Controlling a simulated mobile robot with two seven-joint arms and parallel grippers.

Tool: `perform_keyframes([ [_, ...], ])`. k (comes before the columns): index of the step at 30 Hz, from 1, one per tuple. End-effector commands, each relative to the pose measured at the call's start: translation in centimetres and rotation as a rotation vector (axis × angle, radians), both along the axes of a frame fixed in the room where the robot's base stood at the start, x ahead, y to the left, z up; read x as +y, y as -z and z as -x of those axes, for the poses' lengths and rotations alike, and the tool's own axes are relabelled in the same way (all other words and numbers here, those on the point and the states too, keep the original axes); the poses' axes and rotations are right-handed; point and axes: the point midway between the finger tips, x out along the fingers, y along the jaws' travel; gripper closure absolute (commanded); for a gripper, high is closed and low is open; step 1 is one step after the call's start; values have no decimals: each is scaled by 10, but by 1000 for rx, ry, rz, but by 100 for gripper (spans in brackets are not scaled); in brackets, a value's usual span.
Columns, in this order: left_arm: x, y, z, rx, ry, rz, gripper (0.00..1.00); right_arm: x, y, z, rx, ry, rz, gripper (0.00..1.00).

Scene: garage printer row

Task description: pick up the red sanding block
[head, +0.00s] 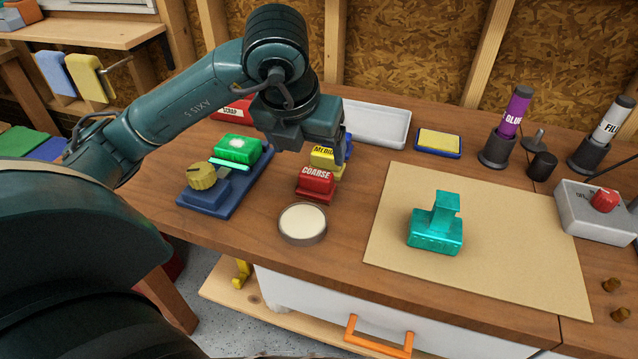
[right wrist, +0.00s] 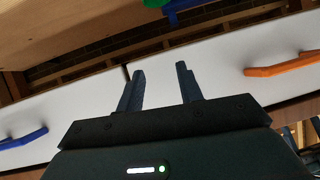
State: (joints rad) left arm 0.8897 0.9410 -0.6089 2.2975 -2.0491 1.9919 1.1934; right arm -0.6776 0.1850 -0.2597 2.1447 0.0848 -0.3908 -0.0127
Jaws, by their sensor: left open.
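The red sanding block (head: 315,184), labelled COARSE, sits on the wooden workbench in the head view, behind a round cream-topped dish. My left gripper (head: 336,152) is above and just behind it, near the yellow block (head: 323,161) labelled MEDIUM, which it partly covers. The left gripper is open; its fingers are partly hidden by its own body, and I see nothing held. In the right wrist view my right gripper (right wrist: 161,72) has its two fingers apart with nothing between them, in front of white drawer fronts.
The cream-topped dish (head: 302,223) stands close in front of the red block. A blue base with a yellow knob (head: 202,176) and a green block (head: 238,149) are to the left. A teal printed part (head: 436,231) stands on a tan mat (head: 528,251) to the right.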

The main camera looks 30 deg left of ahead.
Motion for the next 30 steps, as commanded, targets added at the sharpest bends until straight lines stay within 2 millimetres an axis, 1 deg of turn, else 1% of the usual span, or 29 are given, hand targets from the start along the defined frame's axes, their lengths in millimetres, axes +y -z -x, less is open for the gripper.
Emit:
perform_keyframes([
  [1,0,12,-3,5,0,2,20,1,4,1,3,2,-6,64],
  [6,3,29,-11,1,0,0,20,3,-3,-1,-5,10,-20,64],
  [11,3,37,-14,1,1,0,20,3,-6,-2,-9,13,-24,64],
  [16,2,62,-20,4,1,0,20,3,-8,-2,-10,12,-18,64],
  [19,3,75,-25,2,0,0,20,3,-7,-2,-8,10,-14,64],
  [23,3,82,-29,-1,1,0,20,2,-4,-1,-4,7,-9,64],
  [29,3,82,-29,-2,2,1,20,1,-1,0,1,3,-4,64],
  [30,3,82,-29,-2,2,1,22,1,-1,0,1,3,-4,64],
])
